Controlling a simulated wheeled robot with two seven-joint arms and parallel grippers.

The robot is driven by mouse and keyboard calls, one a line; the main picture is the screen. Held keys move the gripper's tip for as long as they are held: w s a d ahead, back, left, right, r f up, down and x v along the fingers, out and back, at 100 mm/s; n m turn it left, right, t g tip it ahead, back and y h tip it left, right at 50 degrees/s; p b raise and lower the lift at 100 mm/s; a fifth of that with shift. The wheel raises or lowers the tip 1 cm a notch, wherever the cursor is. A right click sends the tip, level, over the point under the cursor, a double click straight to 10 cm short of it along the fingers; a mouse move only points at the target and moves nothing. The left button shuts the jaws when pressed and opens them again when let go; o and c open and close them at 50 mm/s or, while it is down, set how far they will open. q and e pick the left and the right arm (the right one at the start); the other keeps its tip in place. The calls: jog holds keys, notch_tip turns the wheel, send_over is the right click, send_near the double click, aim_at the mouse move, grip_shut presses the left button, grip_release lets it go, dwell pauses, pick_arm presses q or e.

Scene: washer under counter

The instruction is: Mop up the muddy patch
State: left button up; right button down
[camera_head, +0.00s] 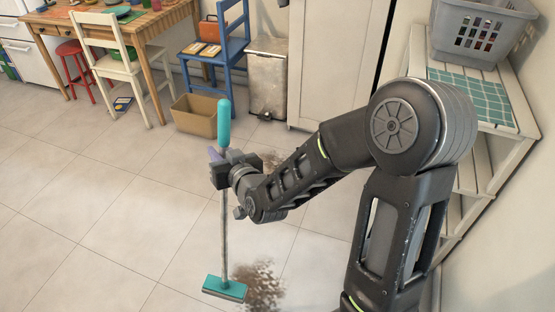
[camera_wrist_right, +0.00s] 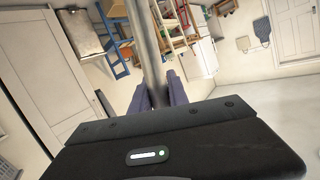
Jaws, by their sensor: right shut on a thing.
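A mop (camera_head: 224,245) with a teal handle top, a grey pole and a flat teal head stands nearly upright on the tiled floor. My right gripper (camera_head: 222,168) is shut on its pole, just below the teal grip. In the right wrist view, the pole (camera_wrist_right: 148,50) runs up from between the purple fingers (camera_wrist_right: 160,98). The brown muddy patch (camera_head: 262,285) lies on the floor just right of the mop head, which is at its left edge. Another brown smudge (camera_head: 271,160) shows behind my right arm, partly hidden by it. My left gripper is not in view.
A cardboard box (camera_head: 195,117), a blue chair (camera_head: 222,55) and a metal bin (camera_head: 267,80) stand at the back. A white shelf unit with a grey basket (camera_head: 478,30) is at the right. The tiled floor at the left is clear.

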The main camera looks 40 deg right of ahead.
jog(key=d+f+h+b, duration=0.1)
jog(key=d+f+b, duration=0.4)
jog(key=d, duration=0.4)
jog(key=w+d+f+h+b, duration=0.1)
jog(key=d+f+h+b, duration=0.1)
jog(key=d+f+b, duration=0.3)
jog(key=d+b, duration=0.2)
jog(key=d, duration=0.2)
jog(key=shift+w+d+f+t, duration=0.15)
jog(key=shift+w+f+t, duration=0.05)
jog(key=shift+t, duration=0.1)
jog(key=shift+f, duration=0.1)
notch_tip(320, 180, down, 7)
jog(key=b, duration=0.3)
jog(key=shift+b, duration=0.35)
